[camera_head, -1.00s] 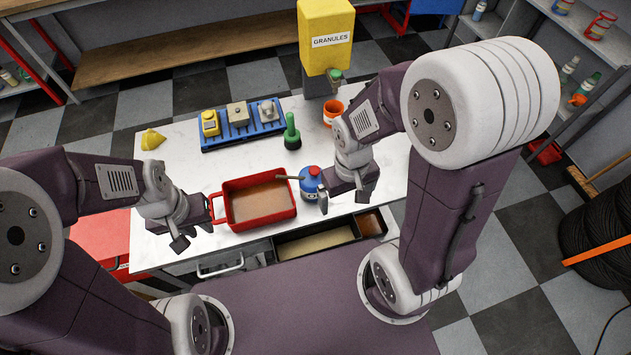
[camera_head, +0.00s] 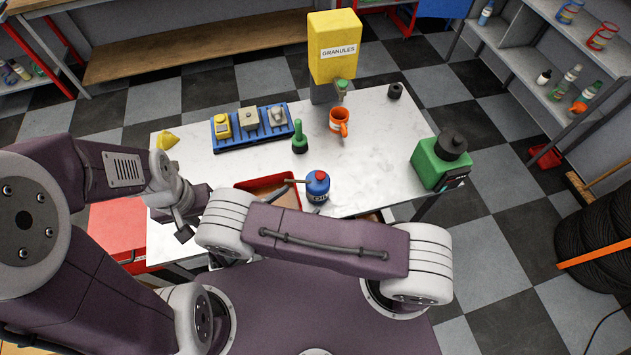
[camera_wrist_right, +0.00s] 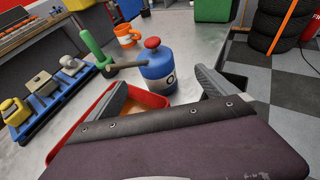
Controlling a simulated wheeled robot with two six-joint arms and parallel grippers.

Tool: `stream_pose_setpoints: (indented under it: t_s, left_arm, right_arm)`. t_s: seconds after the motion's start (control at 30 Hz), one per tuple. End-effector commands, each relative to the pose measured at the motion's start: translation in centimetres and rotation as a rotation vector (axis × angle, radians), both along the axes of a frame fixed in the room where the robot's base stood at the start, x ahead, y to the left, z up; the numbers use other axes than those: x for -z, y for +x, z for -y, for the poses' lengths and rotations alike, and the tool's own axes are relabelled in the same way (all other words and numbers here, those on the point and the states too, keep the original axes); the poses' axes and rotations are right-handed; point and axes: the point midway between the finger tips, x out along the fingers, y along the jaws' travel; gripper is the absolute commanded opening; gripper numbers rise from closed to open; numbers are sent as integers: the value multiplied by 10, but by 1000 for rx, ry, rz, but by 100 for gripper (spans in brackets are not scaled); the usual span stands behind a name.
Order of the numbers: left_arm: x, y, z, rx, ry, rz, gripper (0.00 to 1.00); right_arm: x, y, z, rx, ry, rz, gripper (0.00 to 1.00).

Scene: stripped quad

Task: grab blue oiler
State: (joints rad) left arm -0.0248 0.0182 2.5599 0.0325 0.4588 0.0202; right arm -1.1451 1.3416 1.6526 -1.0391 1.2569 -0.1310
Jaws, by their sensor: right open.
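In the right wrist view the oiler (camera_wrist_right: 158,76) is ahead, between the two spread fingers of my right gripper (camera_wrist_right: 162,80). The gripper is open and empty; I cannot tell how far the oiler is inside the jaws. In the head view my right forearm hides most of that gripper and the tray's front. My left gripper (camera_head: 186,218) is at the table's left front, partly hidden.
A green bottle (camera_head: 299,138), an orange mug (camera_head: 339,120) and a blue rack (camera_head: 250,139) stand behind the oiler. A yellow granules dispenser (camera_head: 333,48) is at the back. A green machine (camera_head: 440,162) stands at the right. The table between oiler and machine is clear.

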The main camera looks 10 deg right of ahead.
Motion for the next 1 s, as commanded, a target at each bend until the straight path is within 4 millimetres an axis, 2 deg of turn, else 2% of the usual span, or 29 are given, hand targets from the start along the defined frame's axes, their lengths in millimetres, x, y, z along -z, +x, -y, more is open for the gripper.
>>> stream_pose_setpoints:
  t_s: [0.13, 0.33, 0.57, 0.8, 1.0]
  left_arm:
    - [0, 0, 0, 0, 0, -1, 25]
    - [-1, 0, 0, 0, 0, -1, 25]
    - [-1, 0, 0, 0, 0, -1, 25]
    - [-1, 0, 0, 0, 0, -1, 25]
    - [-1, 0, 0, 0, 0, -1, 25]
  right_arm:
    - [4, 2, -3, -18, 0, -10, 97]
    - [15, 19, 20, -13, -1, -10, 97]
    - [19, 27, 29, -13, 0, -9, 97]
    - [34, 51, 59, -11, 1, -10, 97]
    - [36, 55, 63, -13, 2, -9, 97]
